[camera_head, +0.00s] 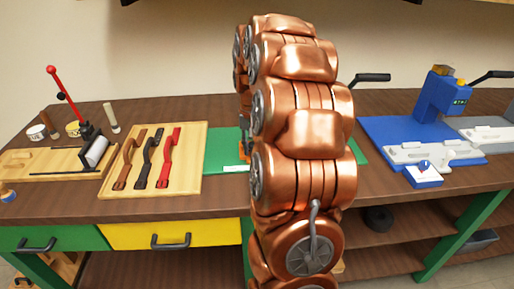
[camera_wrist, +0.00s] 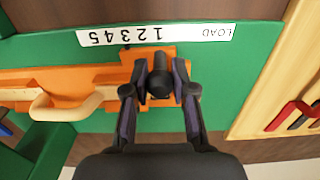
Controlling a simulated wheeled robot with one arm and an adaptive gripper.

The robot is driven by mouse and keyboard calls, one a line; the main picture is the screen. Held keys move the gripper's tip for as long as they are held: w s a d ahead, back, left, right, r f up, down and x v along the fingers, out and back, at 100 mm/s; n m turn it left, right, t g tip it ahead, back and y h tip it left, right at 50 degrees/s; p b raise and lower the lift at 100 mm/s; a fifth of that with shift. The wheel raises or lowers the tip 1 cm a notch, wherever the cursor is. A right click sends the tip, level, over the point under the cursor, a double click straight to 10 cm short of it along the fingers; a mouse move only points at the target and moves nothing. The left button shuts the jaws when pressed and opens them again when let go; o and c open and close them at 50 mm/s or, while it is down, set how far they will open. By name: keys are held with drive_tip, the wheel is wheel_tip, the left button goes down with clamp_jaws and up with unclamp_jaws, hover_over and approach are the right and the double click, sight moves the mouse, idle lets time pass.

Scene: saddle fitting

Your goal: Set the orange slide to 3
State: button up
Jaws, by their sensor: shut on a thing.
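The orange slide (camera_wrist: 110,77) lies on a green board (camera_wrist: 75,50) in the wrist view. A dark round knob (camera_wrist: 159,80) stands up from it. My gripper (camera_wrist: 160,90) is shut on this knob, with a finger on each side. A white scale strip (camera_wrist: 157,33) runs above the slide, upside down in this view, with LOAD at the right and 1 to 5 running leftward. The knob is about level with the 1; I cannot make out an exact pointer. In the head view my arm hides most of the green board (camera_head: 225,150) and the slide.
A tan curved handle (camera_wrist: 62,107) lies along the slide's left part in the wrist view. In the head view, a wooden tray (camera_head: 183,178) with three strap-like pieces is left of the board. A blue machine (camera_head: 440,97) stands at the right on the brown bench.

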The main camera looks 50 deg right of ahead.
drive_tip(key=o, duration=0.8)
drive_tip(key=shift+o, duration=0.2)
drive_tip(key=shift+r+p, duration=0.8)
drive_tip(key=shift+r, duration=2.2)
drive_tip(key=shift+a, duration=0.1)
drive_tip(key=s+a+r+n+p, duration=0.2)
drive_tip(key=s+a+n, duration=0.1)
drive_tip(key=a, duration=0.9)
drive_tip(key=s+a+f+n+g+p, duration=0.1)
drive_tip(key=s+a+n, duration=0.4)
drive_tip(key=s+a, duration=1.2)
drive_tip(key=s+f+p, duration=0.1)
drive_tip(key=s+p, duration=0.1)
drive_tip(key=s, duration=0.1)
drive_tip(key=shift+s+a+f+g, duration=0.15)
drive_tip(key=shift+s+g, duration=0.25)
